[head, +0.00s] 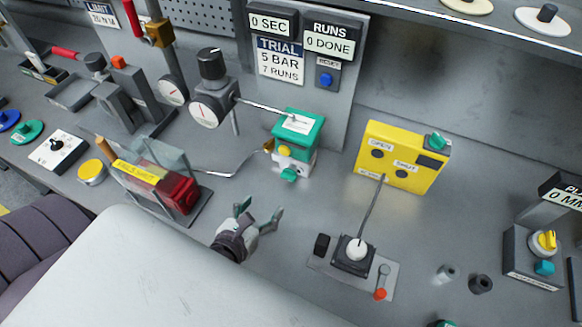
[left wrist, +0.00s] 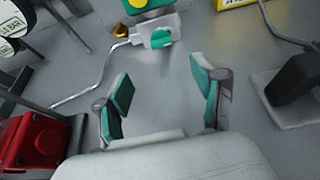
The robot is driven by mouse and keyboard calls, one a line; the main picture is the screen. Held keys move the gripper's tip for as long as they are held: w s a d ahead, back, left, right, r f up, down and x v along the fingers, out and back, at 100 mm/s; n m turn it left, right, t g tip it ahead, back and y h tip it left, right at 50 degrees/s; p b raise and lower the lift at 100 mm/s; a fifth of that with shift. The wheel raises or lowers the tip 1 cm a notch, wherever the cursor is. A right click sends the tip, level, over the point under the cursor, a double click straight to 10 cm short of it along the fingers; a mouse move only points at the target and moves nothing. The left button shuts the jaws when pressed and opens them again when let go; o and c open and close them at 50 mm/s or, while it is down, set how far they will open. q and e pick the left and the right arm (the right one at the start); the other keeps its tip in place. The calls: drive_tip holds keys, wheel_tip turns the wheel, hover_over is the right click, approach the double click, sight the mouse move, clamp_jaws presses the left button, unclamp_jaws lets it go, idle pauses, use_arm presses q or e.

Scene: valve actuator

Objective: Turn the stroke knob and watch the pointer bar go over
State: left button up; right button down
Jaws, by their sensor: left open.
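The valve actuator (head: 312,132) is a green box with a pale marked top, on a white body. A yellow round part (head: 284,151) is on its front and a green knob (head: 289,175) is below. I cannot tell which part is the stroke knob, and no pointer bar is clear. The green knob also shows in the left wrist view (left wrist: 161,39), beyond the fingers. My left gripper (head: 260,211) is open and empty, in front of the actuator and apart from it. It also shows in the left wrist view (left wrist: 163,84). My right gripper is not in view.
A yellow box (head: 394,143) with a green knob stands right of the actuator. A joystick-like lever base (head: 352,262) is right of my gripper. A red block (head: 178,193) in a clear-walled stand is to the left. Bare bench surrounds my gripper.

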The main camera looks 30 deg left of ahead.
use_arm(q)
drive_tip(key=shift+w+d, duration=0.1)
drive_tip(key=shift+w, duration=0.35)
drive_tip(key=p, duration=0.2)
approach(287, 177)
drive_tip(key=shift+w+f, duration=0.1)
drive_tip(key=shift+w, duration=0.4)
drive_tip(key=x, duration=0.6)
drive_tip(key=shift+w+f, duration=0.3)
drive_tip(key=shift+w, duration=0.1)
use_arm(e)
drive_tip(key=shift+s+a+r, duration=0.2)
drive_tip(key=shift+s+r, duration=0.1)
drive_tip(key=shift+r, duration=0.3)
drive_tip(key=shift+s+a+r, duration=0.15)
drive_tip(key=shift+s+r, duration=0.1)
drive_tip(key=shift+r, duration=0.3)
